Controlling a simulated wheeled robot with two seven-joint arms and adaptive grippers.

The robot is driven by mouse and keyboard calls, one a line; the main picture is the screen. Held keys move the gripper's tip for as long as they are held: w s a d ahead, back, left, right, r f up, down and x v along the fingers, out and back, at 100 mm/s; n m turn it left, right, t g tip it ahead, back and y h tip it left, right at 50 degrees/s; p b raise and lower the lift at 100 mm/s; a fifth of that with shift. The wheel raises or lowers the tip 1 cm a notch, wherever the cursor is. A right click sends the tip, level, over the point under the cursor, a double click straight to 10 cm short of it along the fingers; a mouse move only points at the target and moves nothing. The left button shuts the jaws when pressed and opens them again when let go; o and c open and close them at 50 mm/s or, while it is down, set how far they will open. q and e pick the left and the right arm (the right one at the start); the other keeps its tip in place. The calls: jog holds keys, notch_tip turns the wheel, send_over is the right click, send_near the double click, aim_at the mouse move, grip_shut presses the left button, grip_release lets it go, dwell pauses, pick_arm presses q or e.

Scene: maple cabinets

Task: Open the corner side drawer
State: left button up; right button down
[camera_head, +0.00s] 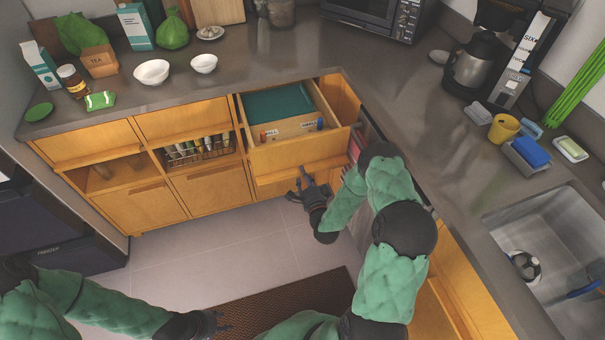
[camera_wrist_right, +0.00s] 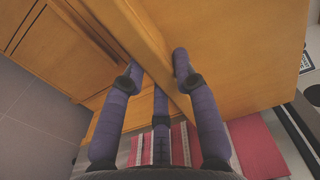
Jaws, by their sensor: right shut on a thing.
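The corner side drawer (camera_head: 300,151) is pulled out from the left counter run beside the inner corner, and its inside shows from above. It holds a teal item and small labelled things. My right gripper (camera_head: 306,187) is low at the drawer's wooden front. In the right wrist view its fingers (camera_wrist_right: 157,66) stand on either side of a wooden panel edge (camera_wrist_right: 155,58), shut on it. The exact contact is partly hidden. My left gripper (camera_head: 218,323) is low over the floor at the bottom, away from the drawers; its fingers are too small and dark to read.
More wooden drawers and cabinets line the left run, with a wire basket (camera_head: 198,150) in an open bay. Bowls (camera_head: 152,72) and packages stand on the counter. My right arm runs close along the right counter (camera_head: 455,150).

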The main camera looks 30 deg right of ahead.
jog(key=shift+s+a+f, duration=0.1)
jog(key=shift+s+a, duration=0.05)
jog(key=shift+s, duration=0.3)
jog(key=c, duration=0.9)
grip_release()
jog(key=shift+c, duration=0.2)
jog(key=v, duration=1.2)
